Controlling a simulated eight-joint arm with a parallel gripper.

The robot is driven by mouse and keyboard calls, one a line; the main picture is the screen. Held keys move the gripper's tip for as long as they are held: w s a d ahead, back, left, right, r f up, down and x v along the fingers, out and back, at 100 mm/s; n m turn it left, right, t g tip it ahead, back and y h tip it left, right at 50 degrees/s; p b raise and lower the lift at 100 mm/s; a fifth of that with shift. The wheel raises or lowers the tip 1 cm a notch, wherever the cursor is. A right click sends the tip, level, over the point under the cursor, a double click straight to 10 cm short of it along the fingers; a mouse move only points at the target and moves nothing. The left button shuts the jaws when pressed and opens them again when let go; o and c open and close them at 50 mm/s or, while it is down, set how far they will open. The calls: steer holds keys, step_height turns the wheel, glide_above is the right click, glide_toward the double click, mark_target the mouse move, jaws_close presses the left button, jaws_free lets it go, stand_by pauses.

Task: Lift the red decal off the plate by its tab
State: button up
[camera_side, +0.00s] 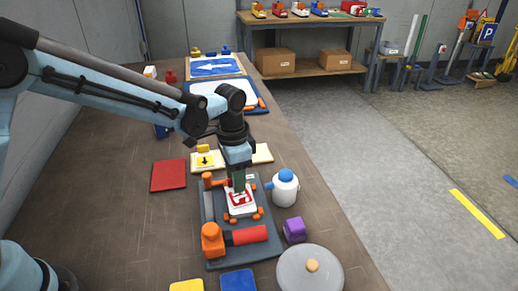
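The white plate (233,208) lies on a dark grey tray (215,249), with small orange pieces around its edges. The red decal (240,199) shows on the plate as a red design. My gripper (239,186) points down over the plate's far part, right above the decal. Its fingertips are small here and partly merge with the decal, so whether they are open or touching it cannot be told. The decal's tab cannot be made out.
An orange clamp with a red roller (246,236) sits at the tray's near side. A white bottle with a blue cap (285,189), a purple block (294,230) and a round grey lid (310,271) stand to the right. A red square (168,175) lies left.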

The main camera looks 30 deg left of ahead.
jaws_close()
steer(key=shift+r, duration=0.1)
stand_by(0.4)
steer(key=shift+r, duration=0.55)
step_height(320, 180, up, 3)
steer(key=shift+f, duration=0.2)
steer(key=s+d+r, duration=0.8)
steer(key=r, duration=0.2)
steer(key=shift+s+r, duration=0.15)
steer(key=shift+r, duration=0.15)
